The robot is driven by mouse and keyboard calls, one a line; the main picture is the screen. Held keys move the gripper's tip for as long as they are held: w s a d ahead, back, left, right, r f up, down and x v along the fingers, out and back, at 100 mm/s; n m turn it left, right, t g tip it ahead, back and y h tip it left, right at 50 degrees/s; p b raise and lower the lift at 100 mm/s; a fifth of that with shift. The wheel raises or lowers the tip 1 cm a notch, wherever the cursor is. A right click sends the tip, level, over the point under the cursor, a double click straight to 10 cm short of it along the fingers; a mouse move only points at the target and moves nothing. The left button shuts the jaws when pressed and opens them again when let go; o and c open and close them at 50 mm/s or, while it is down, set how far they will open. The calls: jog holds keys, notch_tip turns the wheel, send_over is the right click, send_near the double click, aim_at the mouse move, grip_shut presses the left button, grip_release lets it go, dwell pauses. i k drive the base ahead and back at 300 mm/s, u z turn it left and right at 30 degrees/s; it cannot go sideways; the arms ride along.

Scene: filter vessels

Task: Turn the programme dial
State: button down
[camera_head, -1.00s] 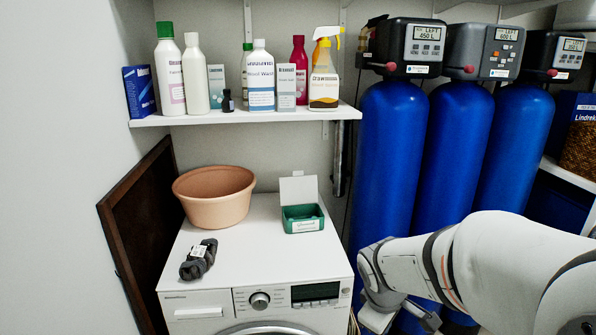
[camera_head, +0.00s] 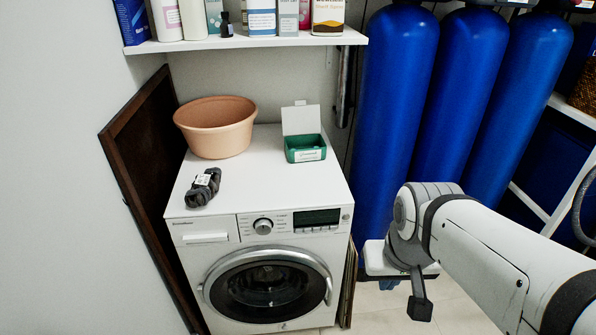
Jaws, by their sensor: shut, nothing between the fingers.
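The programme dial (camera_head: 263,226) is a round silver knob on the front panel of the white washing machine (camera_head: 320,170), left of a dark display (camera_head: 316,216). My gripper (camera_head: 420,308) is at the lower right, in front of and to the right of the machine, pointing down. It is apart from the dial, and its dark fingers are together with nothing in them. Nothing hides the dial.
On the machine's top are a terracotta bowl (camera_head: 216,128), a green box with a raised lid (camera_head: 305,148) and a dark grey object (camera_head: 203,188). Blue tanks (camera_head: 398,90) stand behind my arm. A dark framed board (camera_head: 140,165) leans at the left. Floor shows at the right.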

aim_at(263, 227)
jog(key=z, duration=0.5)
jog(key=k, duration=1.6)
jog(key=u, duration=0.7)
jog(key=i, duration=1.05)
jog(key=u, duration=0.05)
